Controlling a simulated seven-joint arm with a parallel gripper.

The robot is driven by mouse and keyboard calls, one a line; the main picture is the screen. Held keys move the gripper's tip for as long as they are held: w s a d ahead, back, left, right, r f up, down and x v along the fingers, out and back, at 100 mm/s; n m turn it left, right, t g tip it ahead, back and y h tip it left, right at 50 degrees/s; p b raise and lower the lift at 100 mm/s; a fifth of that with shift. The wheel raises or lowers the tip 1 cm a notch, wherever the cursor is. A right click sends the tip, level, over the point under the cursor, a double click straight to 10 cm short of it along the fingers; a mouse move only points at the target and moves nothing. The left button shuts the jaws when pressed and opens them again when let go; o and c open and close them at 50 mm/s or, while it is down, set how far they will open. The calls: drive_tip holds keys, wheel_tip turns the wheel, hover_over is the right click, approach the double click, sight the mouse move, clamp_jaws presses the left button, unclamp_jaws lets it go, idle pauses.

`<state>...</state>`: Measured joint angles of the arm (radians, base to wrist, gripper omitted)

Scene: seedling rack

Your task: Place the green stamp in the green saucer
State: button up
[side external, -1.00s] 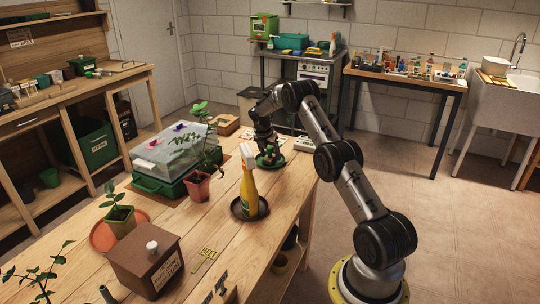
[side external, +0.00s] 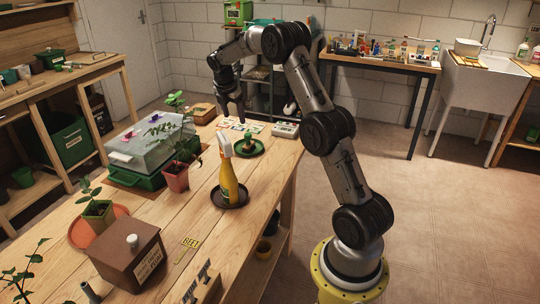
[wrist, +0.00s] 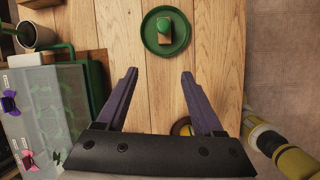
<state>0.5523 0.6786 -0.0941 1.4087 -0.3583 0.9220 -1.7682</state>
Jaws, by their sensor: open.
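The green stamp (side external: 248,138), a green knob on a wooden block, rests in the green saucer (side external: 259,150) towards the far end of the bench. In the wrist view the stamp (wrist: 163,25) sits near the middle of the saucer (wrist: 148,34), apart from its rim. My gripper (side external: 233,121) is raised above the bench, behind and left of the saucer in the side view. In the wrist view my gripper (wrist: 160,74) has its fingers wide apart with nothing between them. The fingers do not touch the stamp or saucer.
A yellow spray bottle (side external: 229,183) stands in a dark saucer (side external: 241,203) in front of the green saucer. A clear-lidded propagator (side external: 150,139) and a potted seedling (side external: 176,178) stand left. A small pale device (side external: 285,130) is near the far right edge.

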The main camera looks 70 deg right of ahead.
drive_tip(key=s+a+r+m, duration=0.2)
drive_tip(key=s+a+r, duration=0.1)
drive_tip(key=a, duration=0.3)
drive_tip(key=s+a+r+m+t+y, duration=0.1)
drive_tip(key=s+a+r+m, duration=0.1)
drive_tip(key=a+r, duration=0.3)
drive_tip(key=s+a+r+m+t, duration=0.1)
drive_tip(key=s+a+r+m, duration=0.1)
drive_tip(key=a, duration=0.7)
drive_tip(key=shift+s+r+m, duration=0.4)
drive_tip(key=shift+s+r, duration=0.45)
drive_tip(key=shift+r, duration=0.1)
drive_tip(key=s+a+f+m+t+y, duration=0.1)
drive_tip(key=s+a+m, duration=0.3)
drive_tip(key=s+a, duration=0.3)
drive_tip(key=s+a+f+m+t+y, duration=0.1)
drive_tip(key=s+a+m, duration=0.4)
drive_tip(key=s, duration=0.8)
drive_tip(key=a+f+y, duration=0.1)
drive_tip(key=a, duration=0.2)
drive_tip(key=shift+s+a+t, duration=0.15)
drive_tip(key=shift+s+t, duration=0.05)
drive_tip(key=shift+t, duration=0.2)
